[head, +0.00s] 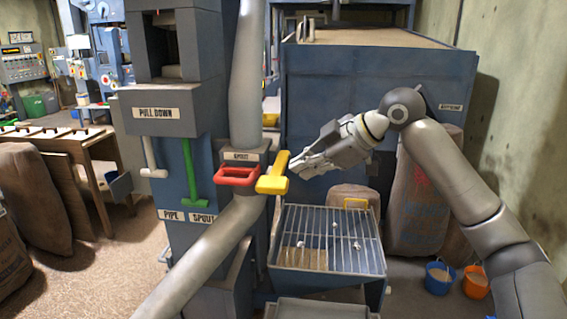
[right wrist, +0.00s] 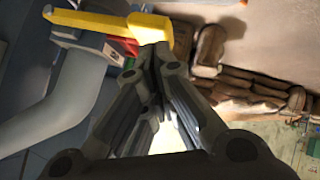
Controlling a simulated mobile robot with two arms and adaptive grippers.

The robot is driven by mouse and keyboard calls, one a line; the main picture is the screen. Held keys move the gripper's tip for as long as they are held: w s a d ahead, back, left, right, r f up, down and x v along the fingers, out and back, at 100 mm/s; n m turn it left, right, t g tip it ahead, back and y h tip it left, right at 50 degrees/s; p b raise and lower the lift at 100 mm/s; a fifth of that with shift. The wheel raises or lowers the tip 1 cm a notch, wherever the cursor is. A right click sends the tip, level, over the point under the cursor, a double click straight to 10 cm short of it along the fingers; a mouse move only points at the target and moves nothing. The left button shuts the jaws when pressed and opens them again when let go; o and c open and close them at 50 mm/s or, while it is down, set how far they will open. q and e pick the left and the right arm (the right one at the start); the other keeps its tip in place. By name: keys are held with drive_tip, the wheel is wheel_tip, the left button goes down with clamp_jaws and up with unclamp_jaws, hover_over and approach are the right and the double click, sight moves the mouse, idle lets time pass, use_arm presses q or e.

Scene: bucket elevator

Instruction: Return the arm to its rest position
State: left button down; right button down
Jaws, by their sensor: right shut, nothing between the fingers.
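My right arm (head: 440,165) reaches in from the right of the head view, bent at the elbow. My right gripper (head: 297,170) is shut and empty, with its fingertips just right of a yellow handle (head: 273,175). In the right wrist view, the shut fingertips (right wrist: 150,62) lie by the end of the yellow handle (right wrist: 115,24). I cannot tell whether they touch it. A red handle (head: 237,176) sits left of the yellow one, under a small label on the grey pipe. My left gripper is not in view.
A blue hopper (head: 375,85) stands behind my right arm. Below is a grated tray (head: 330,240) with small bits on it. A green lever (head: 193,180) hangs at left. Sacks (head: 420,205) and blue and orange buckets (head: 438,278) stand at right.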

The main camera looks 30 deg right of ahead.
drive_tip(key=shift+f, duration=0.1)
drive_tip(key=s+a+f+m+g+h, duration=0.1)
drive_tip(key=s+a+f, duration=0.25)
drive_tip(key=f, duration=0.65)
drive_tip(key=s+a+f+m+g, duration=0.15)
drive_tip(key=a+f, duration=0.35)
drive_tip(key=f, duration=0.5)
drive_tip(key=s+a+f+g+h, duration=0.1)
drive_tip(key=s+a+f, duration=0.25)
drive_tip(key=f, duration=0.75)
drive_tip(key=s+a+f+m+g+h, duration=0.1)
drive_tip(key=s+f+m, duration=0.35)
drive_tip(key=s, duration=0.65)
drive_tip(key=s+a+f+m+g+h, duration=0.15)
drive_tip(key=s+f+m, duration=0.35)
drive_tip(key=s, duration=0.5)
wheel_tip(320, 180, down, 26)
drive_tip(key=s+d+n, duration=0.1)
drive_tip(key=s+n, duration=0.1)
drive_tip(key=s+d+f+g, duration=0.1)
drive_tip(key=s+d+f, duration=0.2)
drive_tip(key=s+f, duration=1.3)
drive_tip(key=shift+s+f+g, duration=0.3)
drive_tip(key=shift+s+f, duration=0.05)
drive_tip(key=shift+f, duration=0.35)
